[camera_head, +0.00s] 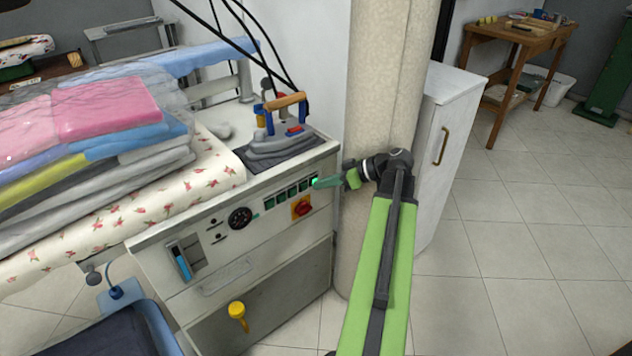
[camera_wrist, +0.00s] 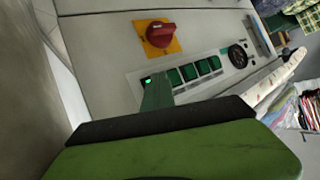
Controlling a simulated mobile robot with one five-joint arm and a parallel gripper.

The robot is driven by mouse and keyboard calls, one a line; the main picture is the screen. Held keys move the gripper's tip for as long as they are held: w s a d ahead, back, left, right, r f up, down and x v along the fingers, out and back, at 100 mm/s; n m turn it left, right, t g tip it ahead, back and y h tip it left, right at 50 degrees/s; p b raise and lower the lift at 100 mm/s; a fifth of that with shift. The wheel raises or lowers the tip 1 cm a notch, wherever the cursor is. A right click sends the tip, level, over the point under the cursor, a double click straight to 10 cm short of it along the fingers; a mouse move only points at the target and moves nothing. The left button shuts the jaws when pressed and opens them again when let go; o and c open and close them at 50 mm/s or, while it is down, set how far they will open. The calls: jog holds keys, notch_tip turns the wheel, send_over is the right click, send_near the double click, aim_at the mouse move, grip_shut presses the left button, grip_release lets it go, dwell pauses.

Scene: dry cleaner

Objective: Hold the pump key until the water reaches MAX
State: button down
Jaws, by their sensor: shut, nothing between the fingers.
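The steam station's front panel holds a row of dark green keys (camera_head: 291,193), which also shows in the wrist view (camera_wrist: 189,72). My gripper (camera_head: 324,183) is shut and empty, its tip at the right end key. In the wrist view the gripper tip (camera_wrist: 156,92) overlaps that end key, beside a bright green lamp (camera_wrist: 147,80). I cannot tell whether it presses the key, and the key labels are too small to read. The water gauge (camera_head: 181,262) at the panel's left shows a blue column; its MAX mark is not legible.
A red rotary switch on a yellow plate (camera_head: 302,207) sits just below the keys; a black dial (camera_head: 240,218) is left of them. An iron (camera_head: 282,125) stands on top. A round pillar (camera_head: 385,90) is close behind my gripper. Floor at the right is clear.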

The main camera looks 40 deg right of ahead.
jog(key=shift+s+d, duration=0.1)
jog(key=shift+s, duration=0.7)
jog(key=s, duration=0.5)
jog(key=shift+a+f, duration=0.1)
jog(key=shift+a, duration=0.1)
dwell(1.2)
